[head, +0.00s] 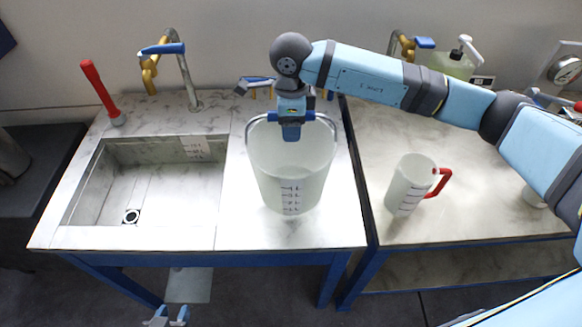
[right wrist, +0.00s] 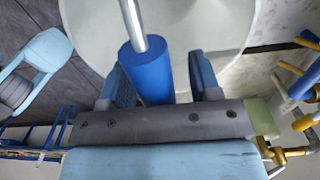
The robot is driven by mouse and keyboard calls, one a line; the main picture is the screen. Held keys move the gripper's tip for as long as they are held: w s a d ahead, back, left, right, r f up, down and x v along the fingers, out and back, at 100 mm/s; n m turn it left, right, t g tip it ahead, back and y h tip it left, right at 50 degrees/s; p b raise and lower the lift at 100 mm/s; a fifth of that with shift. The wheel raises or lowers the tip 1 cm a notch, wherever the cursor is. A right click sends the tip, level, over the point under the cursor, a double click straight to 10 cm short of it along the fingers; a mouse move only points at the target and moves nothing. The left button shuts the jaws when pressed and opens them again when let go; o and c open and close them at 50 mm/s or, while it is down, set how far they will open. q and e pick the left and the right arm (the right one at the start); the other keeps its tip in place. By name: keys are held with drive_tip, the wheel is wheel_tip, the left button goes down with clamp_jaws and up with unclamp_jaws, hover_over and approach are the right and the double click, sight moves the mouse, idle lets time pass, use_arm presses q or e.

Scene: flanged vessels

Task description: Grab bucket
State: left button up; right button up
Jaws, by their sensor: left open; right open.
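A white translucent bucket (head: 290,180) with black level marks stands on the counter right of the sink. Its metal handle is raised, with a blue grip (right wrist: 145,72) in the middle. My right gripper (head: 291,130) is above the bucket's opening at the handle. In the right wrist view the blue grip lies between the two open fingers (right wrist: 165,75), with a gap visible on the right side. The bucket's pale round opening (right wrist: 215,30) shows beyond it. My left gripper (head: 165,317) is low at the bottom edge, in front of the counter, open and empty.
A sink basin (head: 145,190) with a tap (head: 185,75) and a red-handled tool (head: 100,92) is on the left. A white jug (head: 408,185) with a red handle stands on the right table. A soap bottle (head: 455,65) is at the back right.

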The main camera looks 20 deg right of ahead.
idle(0.4)
clamp_jaws()
